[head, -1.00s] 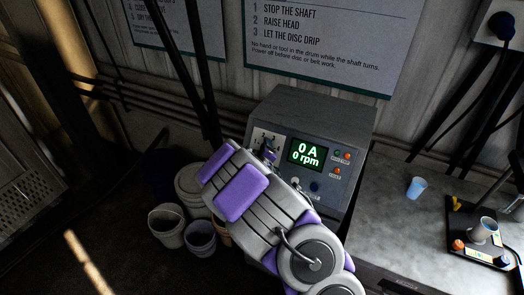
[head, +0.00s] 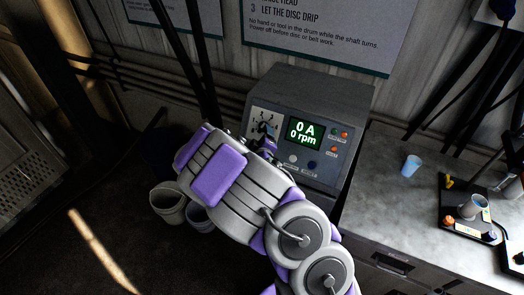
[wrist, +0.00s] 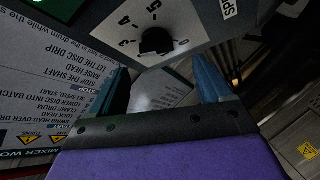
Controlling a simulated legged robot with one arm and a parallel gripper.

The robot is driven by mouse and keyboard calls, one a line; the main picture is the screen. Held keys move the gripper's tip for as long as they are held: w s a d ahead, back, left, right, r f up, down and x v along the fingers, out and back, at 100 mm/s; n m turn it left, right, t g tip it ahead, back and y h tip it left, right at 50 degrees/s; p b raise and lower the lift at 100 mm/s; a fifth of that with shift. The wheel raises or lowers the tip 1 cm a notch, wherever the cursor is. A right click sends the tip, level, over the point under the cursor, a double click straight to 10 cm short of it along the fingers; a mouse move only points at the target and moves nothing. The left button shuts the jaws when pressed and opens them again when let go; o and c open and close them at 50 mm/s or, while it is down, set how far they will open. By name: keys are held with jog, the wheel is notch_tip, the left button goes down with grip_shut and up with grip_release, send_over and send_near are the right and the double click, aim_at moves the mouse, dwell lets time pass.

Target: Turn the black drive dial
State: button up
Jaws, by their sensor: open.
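The black drive dial (wrist: 155,41) shows in the wrist view, on a pale scale plate with printed marks. In the head view the pale plate (head: 259,117) is at the left of the grey control box's face; my arm hides part of the box below it. My gripper (wrist: 160,65) is open, with one dark finger on each side of the picture and the dial between and beyond the tips. Nothing is between the fingers, and they appear apart from the dial. The green display (head: 304,132) reads 0 A and 0 rpm.
Small lamps (head: 334,149) and lower knobs (head: 292,158) sit on the grey box (head: 340,98). Buckets (head: 166,204) stand on the floor at left.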

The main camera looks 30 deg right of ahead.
jog(key=p+v, duration=1)
jog(key=p, duration=0.9)
jog(key=shift+s+a+r, duration=0.25)
